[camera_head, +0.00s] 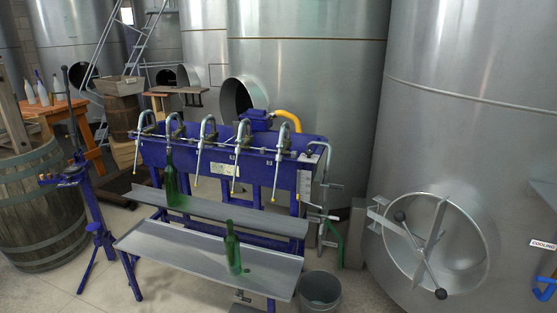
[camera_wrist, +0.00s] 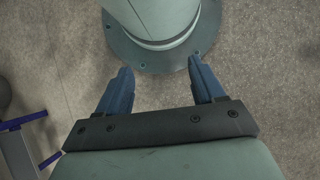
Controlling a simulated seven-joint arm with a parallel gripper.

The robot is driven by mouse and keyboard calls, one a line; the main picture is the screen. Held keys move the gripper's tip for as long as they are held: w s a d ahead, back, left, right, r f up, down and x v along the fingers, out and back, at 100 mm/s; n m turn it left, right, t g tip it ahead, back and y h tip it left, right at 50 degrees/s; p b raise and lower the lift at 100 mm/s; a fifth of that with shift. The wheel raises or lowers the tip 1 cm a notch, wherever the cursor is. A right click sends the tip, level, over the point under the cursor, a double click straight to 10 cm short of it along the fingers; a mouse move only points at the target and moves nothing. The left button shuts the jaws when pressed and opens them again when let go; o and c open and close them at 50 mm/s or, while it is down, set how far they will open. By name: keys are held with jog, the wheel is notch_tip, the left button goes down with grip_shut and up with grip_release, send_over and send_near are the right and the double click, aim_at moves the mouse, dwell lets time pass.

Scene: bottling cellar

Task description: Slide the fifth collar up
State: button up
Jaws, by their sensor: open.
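The blue filling machine (camera_head: 222,160) stands in the middle of the head view with a row of several curved metal spouts along its top. Counted from the left, the fifth spout (camera_head: 281,146) hangs toward the right end, its lower tube pointing down. The collars are too small to tell apart from the spouts, so I cannot see how high the fifth one sits. My gripper (camera_wrist: 160,66) shows only in the wrist view. Its two blue fingers are apart with nothing between them, pointing toward my own round base above the floor. No spout or collar is in the wrist view.
A green bottle (camera_head: 171,184) stands on the upper grey shelf (camera_head: 240,217), another green bottle (camera_head: 233,252) on the lower shelf (camera_head: 190,257). A bucket (camera_head: 320,290) stands at the front right. A steel tank (camera_head: 470,120) fills the right side. A barrel (camera_head: 38,210) stands left.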

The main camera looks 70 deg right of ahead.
jog(key=w+d+r+m, duration=0.1)
jog(key=w+d, duration=0.1)
jog(key=w+d+r+m+t, duration=0.1)
jog(key=w+d, duration=0.1)
jog(key=d, duration=0.1)
jog(key=w+d+r+m+t+y, duration=0.1)
jog(key=w+d, duration=0.2)
jog(key=shift+d+r, duration=0.15)
jog(key=shift+r, duration=0.05)
jog(key=shift+c, duration=0.6)
jog(key=w+d+r+m+t, duration=0.1)
jog(key=w+d+r, duration=0.15)
jog(key=d, duration=0.25)
jog(key=w+d+r+m+t, duration=0.1)
jog(key=w+d+r, duration=0.15)
jog(key=d, duration=0.35)
jog(key=m+g+h, duration=0.1)
jog(key=m+h, duration=1.2)
jog(key=h, duration=0.6)
send_near(277, 160)
jog(key=x, duration=1.2)
jog(key=shift+w, duration=0.1)
